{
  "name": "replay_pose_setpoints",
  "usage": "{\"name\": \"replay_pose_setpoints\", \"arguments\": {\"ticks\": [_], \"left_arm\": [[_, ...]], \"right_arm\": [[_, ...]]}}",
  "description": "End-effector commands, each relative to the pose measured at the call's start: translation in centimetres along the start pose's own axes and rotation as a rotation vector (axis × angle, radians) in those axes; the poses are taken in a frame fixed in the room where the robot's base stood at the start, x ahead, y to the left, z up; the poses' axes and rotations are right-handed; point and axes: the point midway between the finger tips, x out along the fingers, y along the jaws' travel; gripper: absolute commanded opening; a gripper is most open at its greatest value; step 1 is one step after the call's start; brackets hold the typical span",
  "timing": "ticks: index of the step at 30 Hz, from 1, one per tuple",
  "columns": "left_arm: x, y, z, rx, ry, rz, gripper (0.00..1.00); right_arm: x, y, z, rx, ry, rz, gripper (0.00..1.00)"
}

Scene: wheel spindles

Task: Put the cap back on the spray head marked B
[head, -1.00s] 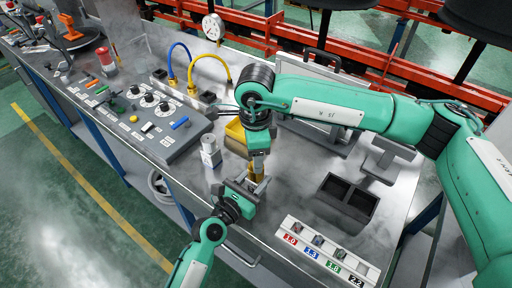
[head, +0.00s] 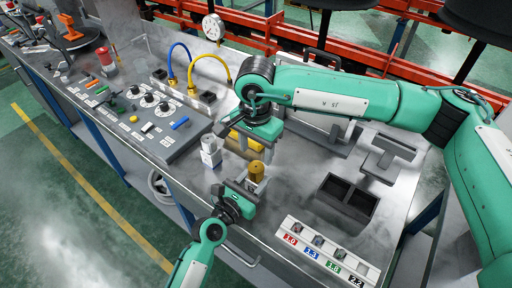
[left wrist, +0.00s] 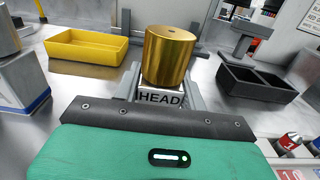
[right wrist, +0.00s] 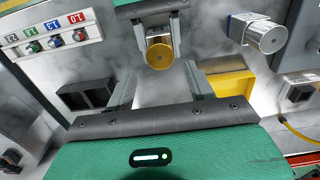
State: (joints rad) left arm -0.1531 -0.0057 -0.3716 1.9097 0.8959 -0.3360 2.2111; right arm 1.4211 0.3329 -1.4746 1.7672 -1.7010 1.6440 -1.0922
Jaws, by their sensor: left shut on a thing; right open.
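A brass-coloured cap (left wrist: 168,57) sits upright on a pale block labelled HEAD (left wrist: 160,97), seen in the left wrist view. My left gripper (head: 246,187) is shut on this block, a finger on each side. The cap shows from above in the right wrist view (right wrist: 160,56). My right gripper (right wrist: 161,88) is open and empty, and the cap lies beyond its fingertips, apart from them. A second spray head (head: 210,150), a pale block with a silver cylinder, stands to the left on the bench; it also shows in the right wrist view (right wrist: 265,36).
A yellow tray (left wrist: 85,50) lies behind the held head. A black two-compartment bin (head: 346,198) stands to the right. A rack with coloured number labels (head: 325,250) lies at the front edge. A control panel (head: 150,112) and blue and yellow hoses are at the left and back.

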Motion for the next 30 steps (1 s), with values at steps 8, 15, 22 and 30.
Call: {"name": "replay_pose_setpoints", "arguments": {"ticks": [8, 15, 22, 30], "left_arm": [[0.0, 0.0, -0.1, 0.0, 0.001, 0.0, 0.0], [0.0, 0.0, -0.1, 0.0, 0.001, 0.0, 0.0], [0.0, 0.0, -0.1, 0.0, 0.001, 0.0, 0.0], [0.0, 0.0, -0.1, 0.0, 0.001, 0.0, 0.0]], "right_arm": [[2.2, 0.0, 0.0, 0.002, -0.002, 0.002, 0.55], [5.9, 0.1, 0.0, 0.001, -0.002, 0.003, 0.55], [7.8, 0.0, 0.0, 0.002, 0.0, 0.001, 0.55], [8.1, 0.0, 0.0, 0.002, 0.0, 0.0, 0.55]]}}
